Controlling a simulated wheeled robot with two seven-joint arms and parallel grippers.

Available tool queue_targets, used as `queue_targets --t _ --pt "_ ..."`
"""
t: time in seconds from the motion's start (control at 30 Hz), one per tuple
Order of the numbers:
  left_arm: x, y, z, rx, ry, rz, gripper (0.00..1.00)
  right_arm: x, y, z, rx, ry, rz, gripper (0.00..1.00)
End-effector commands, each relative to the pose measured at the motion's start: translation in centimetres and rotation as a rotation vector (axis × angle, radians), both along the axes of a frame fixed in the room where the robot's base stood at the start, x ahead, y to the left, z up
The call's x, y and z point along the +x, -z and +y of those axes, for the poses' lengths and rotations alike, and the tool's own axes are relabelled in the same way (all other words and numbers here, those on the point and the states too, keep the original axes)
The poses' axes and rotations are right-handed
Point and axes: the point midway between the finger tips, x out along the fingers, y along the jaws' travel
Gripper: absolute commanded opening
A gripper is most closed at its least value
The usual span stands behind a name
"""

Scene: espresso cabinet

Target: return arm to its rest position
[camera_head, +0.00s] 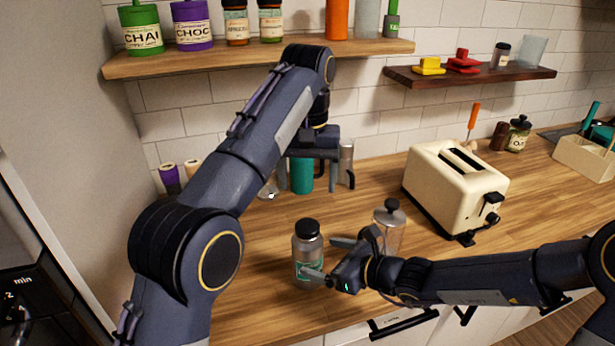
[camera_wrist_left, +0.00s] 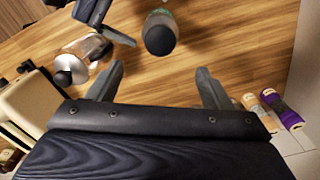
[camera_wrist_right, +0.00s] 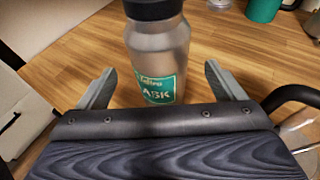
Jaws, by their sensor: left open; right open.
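My left gripper (camera_head: 318,182) points down over the back of the counter, in front of a teal canister (camera_head: 302,172). In the left wrist view it (camera_wrist_left: 160,75) is open, with bare wood between its fingers. My right gripper (camera_head: 324,258) is low over the front of the counter, beside a grey flask (camera_head: 306,248) with a black lid and green label. In the right wrist view the right gripper (camera_wrist_right: 160,72) is open, with the upright flask (camera_wrist_right: 158,55) between or just beyond its fingertips. I cannot tell whether they touch.
A glass jar with a dark knob (camera_head: 388,226) stands behind my right gripper. A cream toaster (camera_head: 455,185) stands right of it. Shelves (camera_head: 250,58) (camera_head: 470,76) hang on the wall above. Bare wood (camera_head: 255,250) lies left of the flask.

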Motion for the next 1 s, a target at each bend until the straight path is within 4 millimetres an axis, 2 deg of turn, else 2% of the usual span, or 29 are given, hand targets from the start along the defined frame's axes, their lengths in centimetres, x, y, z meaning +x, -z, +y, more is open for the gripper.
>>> queue_targets --t 0.17,0.5,0.63,0.73,0.83,0.9,1.0 --pt "0.0 -0.2 0.0 0.0 0.0 0.0 0.73 -1.1 -0.7 -1.4 0.0 0.001 0.0 0.89" --pt "0.0 -0.2 0.0 0.0 0.0 0.0 0.73 -1.2 -0.7 -1.5 0.0 -0.001 0.0 0.89" --pt "0.0 -0.5 1.3 -0.017 -0.009 0.0 0.73 -1.7 -1.4 -1.6 -0.03 -0.026 -0.041 0.89" --pt "-0.3 -1.1 4.6 -0.066 -0.031 -0.007 0.73 -3.0 -3.0 -1.9 -0.114 -0.102 -0.156 0.89" --pt "-1.6 -1.5 9.4 -0.141 -0.061 -0.024 0.73 -5.5 -5.2 -2.3 -0.256 -0.227 -0.331 0.89" --pt "-3.3 -1.3 12.8 -0.199 -0.082 -0.046 0.73 -7.8 -6.4 -2.8 -0.374 -0.33 -0.461 0.89" --pt "-6.7 -0.7 16.7 -0.271 -0.107 -0.089 0.73 -11.1 -7.3 -3.7 -0.546 -0.478 -0.627 0.89"
